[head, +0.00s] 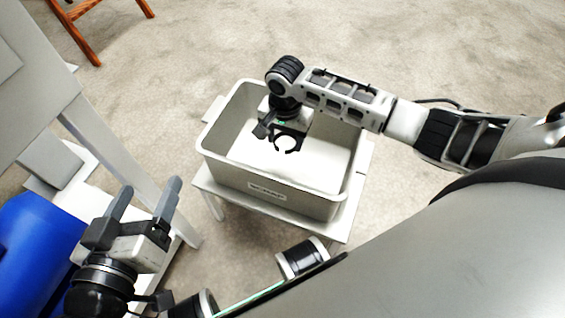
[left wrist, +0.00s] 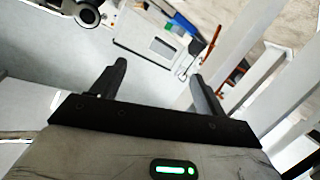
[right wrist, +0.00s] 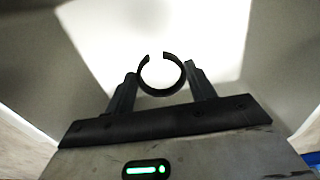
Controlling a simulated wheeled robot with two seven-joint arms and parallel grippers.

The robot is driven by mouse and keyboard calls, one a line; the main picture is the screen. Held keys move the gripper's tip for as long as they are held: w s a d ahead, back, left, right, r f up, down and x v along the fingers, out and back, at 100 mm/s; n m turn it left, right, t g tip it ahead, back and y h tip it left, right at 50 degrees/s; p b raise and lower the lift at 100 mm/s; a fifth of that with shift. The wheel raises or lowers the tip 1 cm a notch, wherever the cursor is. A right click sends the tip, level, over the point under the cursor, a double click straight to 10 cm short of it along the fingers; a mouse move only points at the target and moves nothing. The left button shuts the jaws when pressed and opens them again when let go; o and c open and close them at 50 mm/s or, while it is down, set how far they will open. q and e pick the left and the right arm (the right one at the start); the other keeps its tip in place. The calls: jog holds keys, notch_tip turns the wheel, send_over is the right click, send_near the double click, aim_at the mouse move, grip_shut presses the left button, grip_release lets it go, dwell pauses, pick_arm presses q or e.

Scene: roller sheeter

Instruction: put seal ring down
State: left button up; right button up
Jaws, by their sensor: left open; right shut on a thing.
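The seal ring is a thin black ring with a gap on its far side, seen in the right wrist view (right wrist: 143,84) and in the head view (head: 277,146). My right gripper (right wrist: 161,88) is shut on the ring, which sits between its fingertips. In the head view my right gripper (head: 286,137) reaches down inside a grey bin (head: 270,194) with a white floor. I cannot tell whether the ring touches the bin floor. My left gripper (head: 146,205) is open and empty at the lower left, away from the bin; its fingers also show in the left wrist view (left wrist: 155,80).
The bin stands on a small white table (head: 345,226), with a label on its near wall. A blue cylinder (head: 38,245) lies at the lower left beside a white frame (head: 120,140). A wooden stool (head: 84,40) stands at the far left. The carpet behind the bin is clear.

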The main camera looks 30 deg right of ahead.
jog(key=b, duration=0.3)
send_over(285, 165)
notch_tip(285, 165, down, 5)
jog(key=shift+a+f, duration=0.1)
notch_tip(285, 165, down, 2)
jog(key=shift+f+b, duration=0.15)
jog(key=shift+b, duration=0.35)
notch_tip(285, 165, down, 2)
jog(key=shift+f+b, duration=0.1)
jog(key=shift+b, duration=0.5)
pick_arm(q)
jog(key=r, duration=0.1)
jog(key=w+r+t+h, duration=0.1)
jog(key=r+t, duration=0.1)
jog(key=shift+w+d+h, duration=0.15)
jog(key=shift+d+h, duration=0.2)
jog(key=shift+h, duration=0.05)
pick_arm(e)
jog(key=o, duration=1)
jog(key=shift+c, duration=0.2)
